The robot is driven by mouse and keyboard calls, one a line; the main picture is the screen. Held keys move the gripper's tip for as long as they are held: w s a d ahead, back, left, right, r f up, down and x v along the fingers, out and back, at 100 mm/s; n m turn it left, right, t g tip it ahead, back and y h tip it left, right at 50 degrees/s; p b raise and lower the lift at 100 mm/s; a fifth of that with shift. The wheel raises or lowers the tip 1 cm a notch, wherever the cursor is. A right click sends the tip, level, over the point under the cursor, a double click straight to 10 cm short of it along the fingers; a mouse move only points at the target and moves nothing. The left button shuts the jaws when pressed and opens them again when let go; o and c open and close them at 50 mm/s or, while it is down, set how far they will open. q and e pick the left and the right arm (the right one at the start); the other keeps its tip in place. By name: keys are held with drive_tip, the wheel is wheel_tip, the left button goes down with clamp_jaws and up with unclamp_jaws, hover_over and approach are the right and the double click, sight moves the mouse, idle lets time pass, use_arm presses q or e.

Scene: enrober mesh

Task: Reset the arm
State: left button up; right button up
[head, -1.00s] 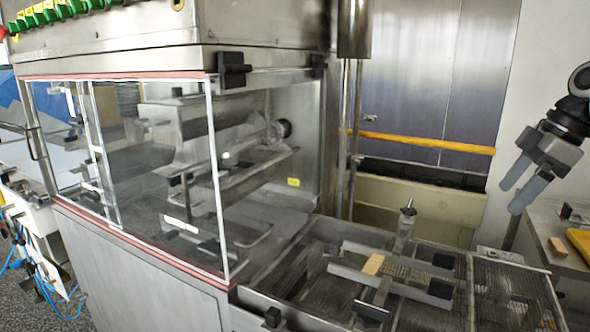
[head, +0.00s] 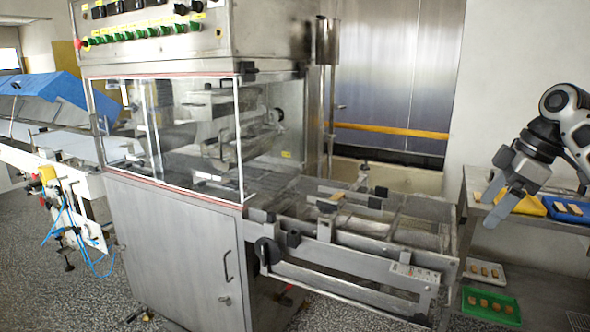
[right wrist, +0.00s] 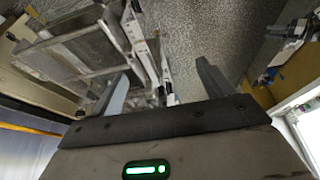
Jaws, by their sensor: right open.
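My right gripper (head: 492,204) hangs at the right of the head view, its two grey fingers apart and nothing between them. It is in the air right of the steel enrober machine (head: 175,240) and in front of the side table (head: 476,182). The right wrist view also shows the open right gripper (right wrist: 160,85), with the machine's mesh frame and the speckled floor beyond it. My left gripper is not in view.
A yellow tray (head: 527,206) and a blue tray (head: 566,208) lie on the side table. A green tray (head: 491,318) sits lower down. Speckled floor (head: 60,290) is open at the front left.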

drive_tip(key=w+a+f+m+h, duration=0.15)
drive_tip(key=a+f, duration=0.25)
drive_tip(key=f, duration=0.6)
drive_tip(key=w+a+f, duration=0.2)
drive_tip(key=a+f, duration=0.2)
drive_tip(key=f, duration=0.7)
drive_tip(key=s+a+f+m+t, duration=0.1)
drive_tip(key=s+a+f, duration=0.25)
drive_tip(key=f, duration=0.35)
drive_tip(key=s+a+f+m+t, duration=0.1)
drive_tip(key=s+a+f+t, duration=0.1)
drive_tip(key=a+f, duration=0.4)
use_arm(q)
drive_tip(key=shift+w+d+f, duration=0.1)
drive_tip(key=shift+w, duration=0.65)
use_arm(e)
drive_tip(key=s+a+f+m+t, duration=0.1)
drive_tip(key=s+a+f, duration=0.1)
drive_tip(key=s, duration=0.5)
drive_tip(key=s+a+f+m+t, duration=0.2)
drive_tip(key=s, duration=0.5)
drive_tip(key=s+a+f+m+t, duration=0.1)
drive_tip(key=s+a+f+m, duration=0.1)
drive_tip(key=s, duration=0.6)
drive_tip(key=shift+f+y, duration=0.3)
drive_tip(key=shift+y, duration=0.05)
